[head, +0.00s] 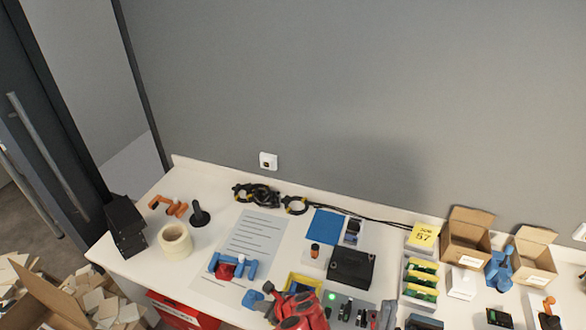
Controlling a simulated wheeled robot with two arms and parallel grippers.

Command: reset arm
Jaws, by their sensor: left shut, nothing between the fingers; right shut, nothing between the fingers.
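Neither of my grippers can be made out in the head view, and no arm of mine can be identified there. The white worktable (180,275) runs along the wall and is covered with small items. Red glove-like items with dark patches (300,312) lie at its front edge, cut off by the bottom of the picture.
A red bin (180,311) and a carton with loose pieces (40,297) are below left.

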